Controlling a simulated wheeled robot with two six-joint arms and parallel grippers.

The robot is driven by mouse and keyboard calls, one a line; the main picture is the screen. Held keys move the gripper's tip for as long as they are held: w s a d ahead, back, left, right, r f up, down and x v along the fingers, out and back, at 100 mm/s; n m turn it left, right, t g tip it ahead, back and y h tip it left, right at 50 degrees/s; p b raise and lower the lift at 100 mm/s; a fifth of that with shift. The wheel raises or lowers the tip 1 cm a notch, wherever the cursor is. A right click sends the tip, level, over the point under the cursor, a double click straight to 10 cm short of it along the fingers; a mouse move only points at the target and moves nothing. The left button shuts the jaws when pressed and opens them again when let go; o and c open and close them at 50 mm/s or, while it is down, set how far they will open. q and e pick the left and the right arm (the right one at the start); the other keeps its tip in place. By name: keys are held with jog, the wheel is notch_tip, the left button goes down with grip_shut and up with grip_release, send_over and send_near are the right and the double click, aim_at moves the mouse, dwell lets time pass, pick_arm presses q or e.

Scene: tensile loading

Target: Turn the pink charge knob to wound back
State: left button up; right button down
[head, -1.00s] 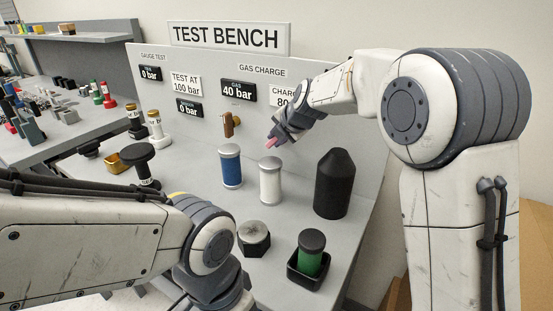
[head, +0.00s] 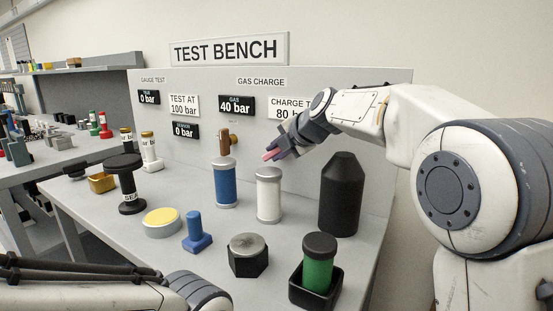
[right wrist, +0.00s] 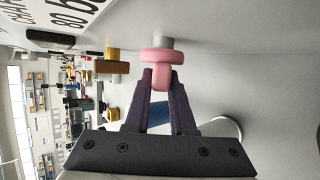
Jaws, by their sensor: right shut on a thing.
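The pink charge knob (right wrist: 163,58) sits on a pale shaft at the upright panel in the right wrist view. Its bar points toward my right gripper (right wrist: 163,80), whose dark fingers are shut on it. In the head view a bit of the pink knob (head: 268,156) shows at the tips of my right gripper (head: 272,153), in front of the grey panel (head: 345,150). The gas display (head: 236,105) reads 40 bar. A charge sign (head: 290,106) reading 80 is partly covered by my right arm. My left gripper is out of view.
A brown-orange handle (head: 224,143) stands out left of the knob. Blue (head: 225,186) and white (head: 269,196) cylinders stand below it, with a black pointed cylinder (head: 341,200) to the right. A green cylinder (head: 317,272) sits in a black tray in front.

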jog(key=shift+f, duration=0.1)
jog(key=c, duration=0.8)
grip_release()
jog(key=shift+o, duration=0.2)
jog(key=v, duration=1)
jog(key=shift+s+r, duration=0.2)
jog(key=shift+d, duration=0.1)
